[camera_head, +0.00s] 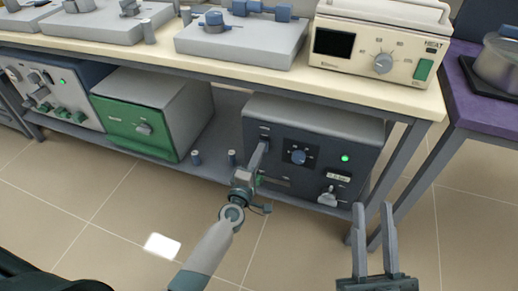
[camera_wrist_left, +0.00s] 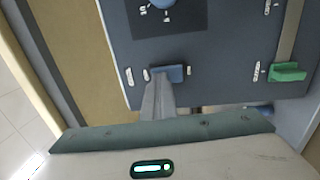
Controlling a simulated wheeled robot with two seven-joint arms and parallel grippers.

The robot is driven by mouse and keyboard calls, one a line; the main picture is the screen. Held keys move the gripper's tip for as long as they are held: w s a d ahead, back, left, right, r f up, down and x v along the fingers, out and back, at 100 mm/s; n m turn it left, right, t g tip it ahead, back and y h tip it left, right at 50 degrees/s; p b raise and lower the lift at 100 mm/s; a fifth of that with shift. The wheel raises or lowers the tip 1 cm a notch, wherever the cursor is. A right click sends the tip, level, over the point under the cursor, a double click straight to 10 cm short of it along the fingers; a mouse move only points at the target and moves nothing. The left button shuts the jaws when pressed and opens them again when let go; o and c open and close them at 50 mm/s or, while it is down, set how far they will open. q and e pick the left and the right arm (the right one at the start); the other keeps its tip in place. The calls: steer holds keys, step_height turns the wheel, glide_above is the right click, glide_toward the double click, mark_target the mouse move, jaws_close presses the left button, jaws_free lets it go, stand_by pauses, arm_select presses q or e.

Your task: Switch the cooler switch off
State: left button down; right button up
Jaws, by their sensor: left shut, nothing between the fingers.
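A dark blue-grey unit (camera_head: 370,133) stands on the lower shelf, with a blue knob and a lit green lamp on its front. A small blue switch (camera_wrist_left: 172,72) sits on the panel in the left wrist view, with white marks on both sides. My left gripper (camera_head: 264,146) is shut and empty at the panel's upper left. Its fingertips (camera_wrist_left: 158,78) reach the switch's edge in the wrist view; I cannot tell whether they touch, and they hide part of it. My right gripper (camera_head: 372,207) is open and empty, in front of the table's right leg.
A green-fronted box (camera_head: 130,125) and a unit with green valves (camera_head: 52,88) stand left on the shelf. A cream instrument (camera_head: 380,50) sits on the tabletop above.

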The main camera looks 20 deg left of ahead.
arm_select(q)
steer(key=shift+w+r, duration=0.1)
steer(key=shift+r, duration=0.05)
arm_select(e)
steer(key=shift+w+a+f+g, duration=0.15)
steer(key=shift+f+g, duration=0.15)
steer(key=shift+f, duration=0.3)
